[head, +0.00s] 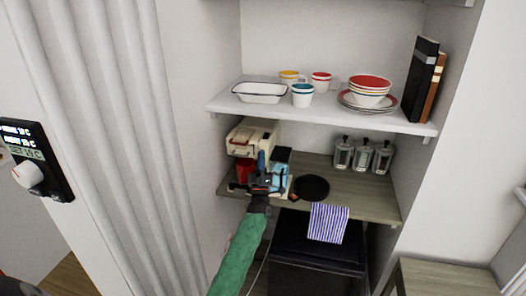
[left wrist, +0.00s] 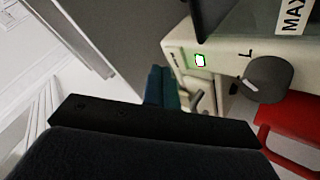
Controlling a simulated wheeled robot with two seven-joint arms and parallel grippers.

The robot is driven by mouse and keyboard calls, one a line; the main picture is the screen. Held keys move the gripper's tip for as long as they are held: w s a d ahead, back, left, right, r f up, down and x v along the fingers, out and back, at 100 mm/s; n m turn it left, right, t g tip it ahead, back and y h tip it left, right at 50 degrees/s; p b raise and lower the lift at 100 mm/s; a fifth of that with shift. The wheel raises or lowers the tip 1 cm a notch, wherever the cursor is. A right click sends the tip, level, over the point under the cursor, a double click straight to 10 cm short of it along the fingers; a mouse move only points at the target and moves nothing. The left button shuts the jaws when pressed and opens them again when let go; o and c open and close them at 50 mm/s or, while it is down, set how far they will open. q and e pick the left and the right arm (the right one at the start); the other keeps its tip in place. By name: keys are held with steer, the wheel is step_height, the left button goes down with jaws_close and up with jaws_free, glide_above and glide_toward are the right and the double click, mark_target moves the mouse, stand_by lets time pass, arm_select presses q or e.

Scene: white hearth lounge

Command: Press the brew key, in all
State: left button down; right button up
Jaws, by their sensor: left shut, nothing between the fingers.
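The cream machine (head: 252,132) stands at the left end of the lower shelf, partly hidden by my left arm and gripper. In the left wrist view its cream front (left wrist: 225,50) carries a small lit green-white key or lamp (left wrist: 200,60), a dark round knob (left wrist: 266,80) and a "MAX" label. I cannot tell for sure which part is the brew key. My left gripper (head: 261,160) is in front of the machine, and its dark blue-green fingers (left wrist: 162,82) are shut and empty. The fingertips show beside the lit spot; contact cannot be told. My right gripper is not in view.
A striped cloth (head: 328,222) hangs over the edge. The upper shelf (head: 325,112) with dishes is close above.

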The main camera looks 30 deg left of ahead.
arm_select(q)
steer(key=shift+w, duration=0.1)
steer(key=shift+w+a+b, duration=0.1)
steer(key=shift+w+b, duration=0.2)
steer(key=shift+b, duration=0.1)
stand_by(0.3)
steer(key=shift+w+a+b, duration=0.1)
steer(key=shift+w+b, duration=0.2)
steer(key=shift+w, duration=0.1)
stand_by(0.5)
steer(key=shift+s, duration=0.2)
steer(key=shift+s+d, duration=0.2)
steer(key=shift+s, duration=0.45)
